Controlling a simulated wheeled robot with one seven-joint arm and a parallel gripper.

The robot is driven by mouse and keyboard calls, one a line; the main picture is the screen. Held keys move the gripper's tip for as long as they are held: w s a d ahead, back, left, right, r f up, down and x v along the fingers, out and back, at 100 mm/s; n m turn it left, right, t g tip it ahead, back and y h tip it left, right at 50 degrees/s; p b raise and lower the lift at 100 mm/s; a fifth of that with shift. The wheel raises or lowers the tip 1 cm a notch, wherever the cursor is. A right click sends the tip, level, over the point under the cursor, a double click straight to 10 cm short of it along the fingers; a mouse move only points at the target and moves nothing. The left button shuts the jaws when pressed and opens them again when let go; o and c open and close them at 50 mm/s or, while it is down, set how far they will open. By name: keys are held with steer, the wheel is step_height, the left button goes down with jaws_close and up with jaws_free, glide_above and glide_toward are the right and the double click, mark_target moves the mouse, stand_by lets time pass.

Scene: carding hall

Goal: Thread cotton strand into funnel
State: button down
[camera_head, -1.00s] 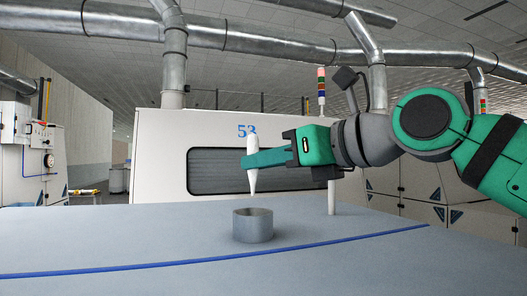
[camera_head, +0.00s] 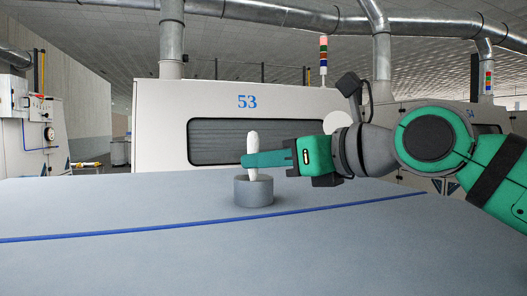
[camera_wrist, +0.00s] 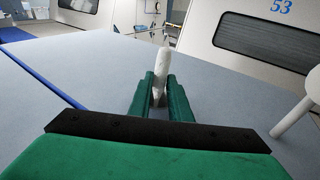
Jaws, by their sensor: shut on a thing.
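The white cotton strand (camera_head: 253,139) stands upright, with its tapered end down, in my gripper (camera_head: 248,160). The green fingers are shut on its middle. The funnel (camera_head: 254,193) is a short grey ring on the blue-grey table top, directly below the fingers. The strand's lower tip meets the funnel's opening at the rim in the head view; how far inside it is I cannot tell. In the wrist view the strand (camera_wrist: 161,68) shows between the fingertips (camera_wrist: 162,90), and the funnel is hidden.
The table top (camera_head: 330,245) is clear around the funnel, with a blue line (camera_head: 340,208) across it. A white post (camera_wrist: 296,117) stands to the right in the wrist view. A white machine marked 53 (camera_head: 247,101) stands behind.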

steer(key=shift+w+f, duration=0.1)
steer(key=shift+f, duration=0.15)
steer(key=c, duration=1.6)
jaws_free()
steer(key=shift+o, duration=0.2)
steer(key=shift+s, duration=0.2)
steer(key=v, duration=1)
steer(key=shift+d, duration=0.2)
steer(key=shift+s+r, duration=0.1)
steer(key=shift+s, duration=0.15)
steer(key=shift+d, duration=0.1)
